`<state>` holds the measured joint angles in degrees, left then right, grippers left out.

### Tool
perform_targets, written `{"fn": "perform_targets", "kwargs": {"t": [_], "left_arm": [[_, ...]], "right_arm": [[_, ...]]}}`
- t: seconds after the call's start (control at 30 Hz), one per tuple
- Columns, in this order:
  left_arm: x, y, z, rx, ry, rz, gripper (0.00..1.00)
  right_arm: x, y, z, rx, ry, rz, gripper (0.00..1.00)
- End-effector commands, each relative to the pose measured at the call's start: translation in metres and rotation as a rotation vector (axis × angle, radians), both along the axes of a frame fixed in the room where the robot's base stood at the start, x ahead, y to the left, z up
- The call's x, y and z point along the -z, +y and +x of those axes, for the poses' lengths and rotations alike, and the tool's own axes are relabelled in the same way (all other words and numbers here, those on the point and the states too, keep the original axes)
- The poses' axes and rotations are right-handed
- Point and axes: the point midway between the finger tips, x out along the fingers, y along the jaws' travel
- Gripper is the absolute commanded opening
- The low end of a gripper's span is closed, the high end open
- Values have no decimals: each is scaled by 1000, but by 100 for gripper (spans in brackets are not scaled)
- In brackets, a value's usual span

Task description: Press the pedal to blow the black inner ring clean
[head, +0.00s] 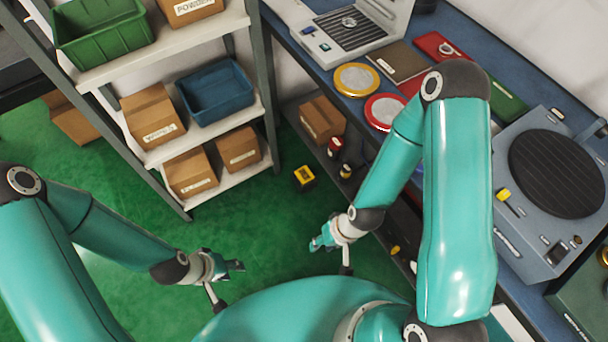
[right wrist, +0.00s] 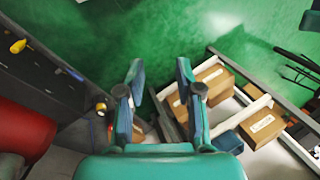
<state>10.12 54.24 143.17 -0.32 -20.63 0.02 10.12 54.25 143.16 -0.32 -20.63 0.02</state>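A small yellow-and-black block (head: 304,177) sits on the green floor by the bench's foot; I cannot tell whether it is the pedal. A grey-white unit with a dark slotted top (head: 350,28) stands at the bench's far end, with a small ring-like part (head: 348,21) on it. I cannot make out a black inner ring for certain. My right gripper (head: 322,240) hangs over the floor beside the bench; in the right wrist view (right wrist: 160,82) its fingers are apart and empty. My left gripper (head: 236,266) is over the floor at lower left, its finger gap unclear.
A shelf rack (head: 168,150) with cardboard boxes and bins stands at left. The blue bench (head: 465,105) runs along the right, carrying a yellow-rimmed dish (head: 356,80), a red-rimmed dish (head: 385,112) and a grey machine with a black disc (head: 556,172). Green floor between is open.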

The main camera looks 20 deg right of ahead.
Motion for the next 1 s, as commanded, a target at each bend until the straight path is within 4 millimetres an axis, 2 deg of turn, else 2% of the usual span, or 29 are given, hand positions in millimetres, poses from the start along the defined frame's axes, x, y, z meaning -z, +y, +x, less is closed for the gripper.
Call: {"fn": "perform_targets", "kwargs": {"t": [0.03, 0.17, 1.0], "left_arm": [[0, 0, 0, 0, 0, 0, 40], [0, 0, 0, 0, 0, 0, 40], [0, 0, 0, 0, 0, 0, 40]], "right_arm": [[0, 0, 0, 0, 0, 0, 22], [0, 0, 0, 0, 0, 0, 0], [0, 0, 0, 0, 0, 0, 0]]}}
